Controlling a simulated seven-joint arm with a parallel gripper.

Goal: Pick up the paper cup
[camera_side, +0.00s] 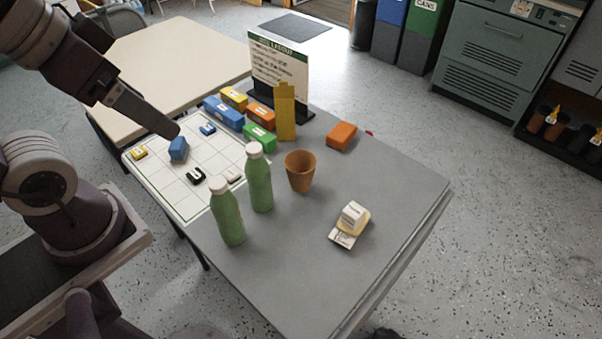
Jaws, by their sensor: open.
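The paper cup (301,174) is brown and stands upright on the grey table, right of the middle of the picture. Its open rim faces up. My gripper (172,131) is at the upper left, over the white grid mat, well to the left of the cup and apart from it. It is open, with nothing seen between its fingers; they overlap from this side. A blue block (178,149) shows just below the fingertips; I cannot tell whether they touch.
Two green bottles (259,180) (227,215) stand close left of the cup. A yellow upright piece (285,112), a sign (279,65) and several coloured blocks (260,138) stand behind. An orange block (341,136) and a small white-and-yellow stack (352,216) lie right. The table's front is clear.

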